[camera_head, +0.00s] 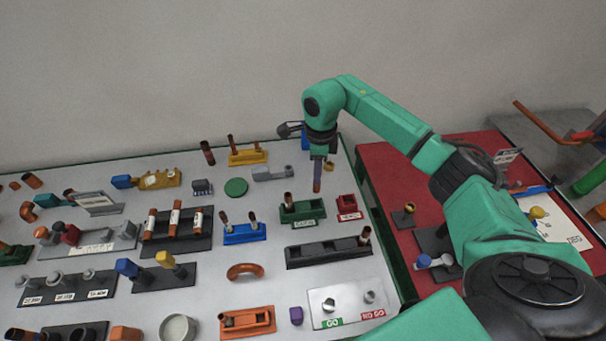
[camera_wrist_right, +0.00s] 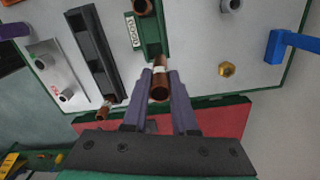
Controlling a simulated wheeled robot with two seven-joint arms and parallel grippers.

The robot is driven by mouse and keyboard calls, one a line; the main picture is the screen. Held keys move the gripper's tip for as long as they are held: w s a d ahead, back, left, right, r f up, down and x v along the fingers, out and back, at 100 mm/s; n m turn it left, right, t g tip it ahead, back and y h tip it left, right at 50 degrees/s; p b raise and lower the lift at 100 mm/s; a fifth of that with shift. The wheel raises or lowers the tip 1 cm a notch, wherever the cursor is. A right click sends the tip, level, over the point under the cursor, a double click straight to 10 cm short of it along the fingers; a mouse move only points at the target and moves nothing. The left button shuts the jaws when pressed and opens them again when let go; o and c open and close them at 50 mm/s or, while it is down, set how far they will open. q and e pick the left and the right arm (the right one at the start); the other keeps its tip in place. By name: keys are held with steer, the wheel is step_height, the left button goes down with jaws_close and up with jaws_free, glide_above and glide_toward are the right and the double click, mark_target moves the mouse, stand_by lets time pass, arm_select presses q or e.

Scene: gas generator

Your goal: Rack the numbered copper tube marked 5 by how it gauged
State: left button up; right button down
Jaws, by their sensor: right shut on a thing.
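My right gripper (camera_head: 318,162) is shut on a copper tube (camera_head: 317,182), held upright beyond the green rack. In the right wrist view the gripper (camera_wrist_right: 160,90) grips this tube (camera_wrist_right: 159,85) between its two fingers; a white band shows on it, but no number is readable. The green rack (camera_head: 303,216), with one copper tube standing at its left end, also shows in the right wrist view (camera_wrist_right: 151,42). A small red rack (camera_head: 348,216) stands to its right. The gauge plate (camera_head: 352,312) has GO and NO GO labels. My left gripper is out of view.
A long black rack (camera_head: 325,254) with a tube at its right end lies in front of the green rack. A blue rack (camera_head: 244,236) with two tubes stands left. A red table (camera_head: 385,185) adjoins on the right. The bench holds several other fixtures.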

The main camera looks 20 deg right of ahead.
steer(key=f+b, duration=0.1)
steer(key=s+f+b, duration=0.1)
steer(key=f+b, duration=0.1)
steer(key=shift+a+f, duration=0.15)
steer(key=shift+f, duration=0.1)
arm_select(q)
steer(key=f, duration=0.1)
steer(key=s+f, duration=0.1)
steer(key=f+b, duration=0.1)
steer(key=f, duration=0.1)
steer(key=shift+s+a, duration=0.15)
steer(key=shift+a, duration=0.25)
arm_select(e)
steer(key=shift+f, duration=0.4)
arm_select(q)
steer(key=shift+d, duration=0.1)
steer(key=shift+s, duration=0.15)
arm_select(e)
steer(key=shift+a, duration=0.1)
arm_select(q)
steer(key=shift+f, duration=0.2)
arm_select(e)
steer(key=shift+f, duration=0.15)
arm_select(q)
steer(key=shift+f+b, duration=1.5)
steer(key=shift+b, duration=0.15)
arm_select(e)
steer(key=shift+f, duration=1.9)
